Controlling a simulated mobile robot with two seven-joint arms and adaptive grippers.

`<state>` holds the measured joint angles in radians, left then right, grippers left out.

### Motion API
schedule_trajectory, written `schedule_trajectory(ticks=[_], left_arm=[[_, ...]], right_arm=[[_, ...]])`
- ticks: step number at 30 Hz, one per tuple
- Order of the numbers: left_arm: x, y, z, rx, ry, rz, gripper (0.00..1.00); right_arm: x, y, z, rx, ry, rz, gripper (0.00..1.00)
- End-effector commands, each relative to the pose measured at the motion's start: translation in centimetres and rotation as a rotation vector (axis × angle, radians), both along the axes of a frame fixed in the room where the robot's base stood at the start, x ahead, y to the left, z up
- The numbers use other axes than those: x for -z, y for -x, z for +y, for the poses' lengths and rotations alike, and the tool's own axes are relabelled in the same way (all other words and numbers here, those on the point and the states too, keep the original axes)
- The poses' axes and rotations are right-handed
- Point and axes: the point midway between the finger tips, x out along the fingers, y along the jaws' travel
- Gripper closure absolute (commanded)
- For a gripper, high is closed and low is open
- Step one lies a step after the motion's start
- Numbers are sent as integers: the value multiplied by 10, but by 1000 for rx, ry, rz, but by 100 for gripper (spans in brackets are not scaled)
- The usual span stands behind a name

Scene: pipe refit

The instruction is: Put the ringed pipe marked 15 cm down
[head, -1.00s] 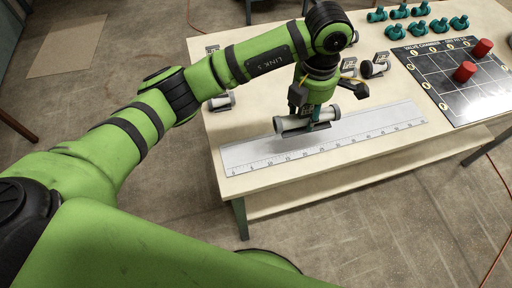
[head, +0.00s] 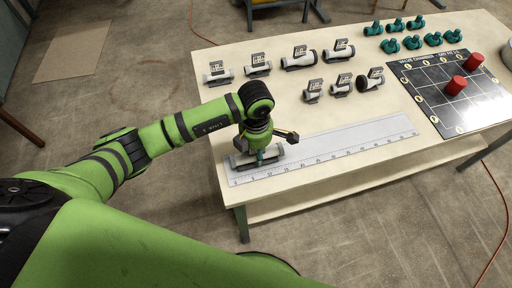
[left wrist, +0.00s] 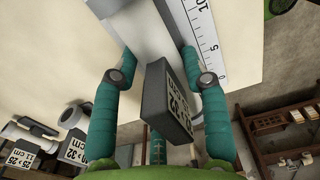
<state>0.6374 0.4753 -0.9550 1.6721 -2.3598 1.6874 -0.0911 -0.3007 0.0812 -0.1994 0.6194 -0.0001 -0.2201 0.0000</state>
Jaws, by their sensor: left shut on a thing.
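My left gripper (head: 259,157) is shut around a light grey pipe (head: 240,160) with dark ends, at the left, low-number end of the long white ruler (head: 350,138). The pipe lies roughly along the ruler; I cannot tell whether it touches it. In the left wrist view, my teal fingers (left wrist: 151,85) straddle the pipe, and its dark tag plate (left wrist: 168,103) stands between them. The tag's print is tilted and only partly readable, so I cannot confirm a 15 cm mark. The ruler's 0, 5 and 10 marks (left wrist: 205,42) show beside it.
Several tagged pipes (head: 299,60) stand in two rows behind the ruler. Teal valve pieces (head: 411,43) sit at the back right. A dark gridded board (head: 440,105) with two red cylinders (head: 456,85) lies at the right. Bare tabletop separates pipes and ruler.

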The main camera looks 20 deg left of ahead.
Motion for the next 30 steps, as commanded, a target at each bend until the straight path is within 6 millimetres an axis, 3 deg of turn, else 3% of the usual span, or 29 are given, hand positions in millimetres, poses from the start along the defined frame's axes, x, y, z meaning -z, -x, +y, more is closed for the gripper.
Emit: schedule_trajectory(ticks=[13, 14, 15, 25, 30], left_arm=[[10, -1, 0, 2, 0, -1, 92], [9, 0, 0, 2, 0, -1, 47], [9, 0, 0, 1, 0, -1, 32], [8, 0, 0, 1, 0, 0, 32], [-2, -2, 0, 1, 1, -4, 32]], right_arm=[[3, 0, 0, 1, 1, -1, 60], [2, 0, 0, 1, 0, -1, 60], [1, 0, 0, 1, 0, -1, 60], [1, -1, 0, 0, 0, -1, 60], [2, -1, 0, 0, 0, -2, 60]])
